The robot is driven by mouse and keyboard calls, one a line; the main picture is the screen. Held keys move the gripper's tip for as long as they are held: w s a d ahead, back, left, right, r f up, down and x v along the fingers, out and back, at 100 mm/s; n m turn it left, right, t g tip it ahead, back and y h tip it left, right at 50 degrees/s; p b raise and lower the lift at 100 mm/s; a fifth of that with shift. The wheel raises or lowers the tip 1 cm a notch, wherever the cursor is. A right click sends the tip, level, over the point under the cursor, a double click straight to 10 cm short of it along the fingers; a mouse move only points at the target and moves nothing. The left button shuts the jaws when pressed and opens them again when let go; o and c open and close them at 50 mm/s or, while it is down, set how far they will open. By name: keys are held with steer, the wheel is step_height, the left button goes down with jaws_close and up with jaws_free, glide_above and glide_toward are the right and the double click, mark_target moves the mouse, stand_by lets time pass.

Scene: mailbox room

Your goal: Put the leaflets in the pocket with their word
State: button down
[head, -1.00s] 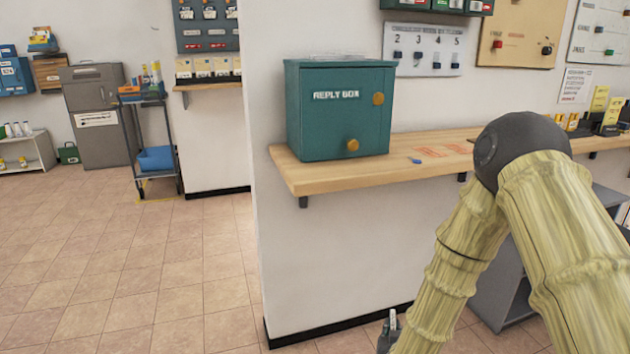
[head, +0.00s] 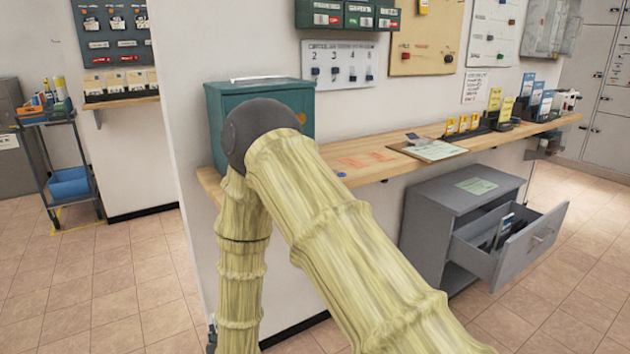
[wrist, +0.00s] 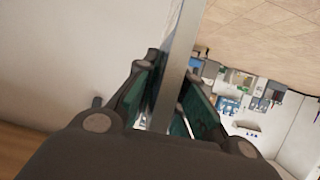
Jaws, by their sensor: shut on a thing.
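My gripper (wrist: 172,108) shows in the wrist view with its green-padded fingers closed around a thin grey strip (wrist: 180,60), seen edge-on. It may be a leaflet; no word is readable on it. In the head view, yellow cards (head: 506,110) and blue cards (head: 538,92) stand upright in dark holders on the wooden shelf (head: 360,182). My arm hides most of the gripper in the head view.
A teal box (head: 270,93) sits at the shelf's left end, partly behind my arm. A clipboard (head: 428,149) lies farther along. Below, a grey cabinet (head: 440,222) has its drawer (head: 508,240) pulled open. A trolley (head: 70,185) stands left. The tiled floor there is clear.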

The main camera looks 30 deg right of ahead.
step_height(320, 180, up, 48)
steer(key=p, duration=4.6)
steer(key=shift+f, duration=0.25)
steer(key=shift+w, duration=0.1)
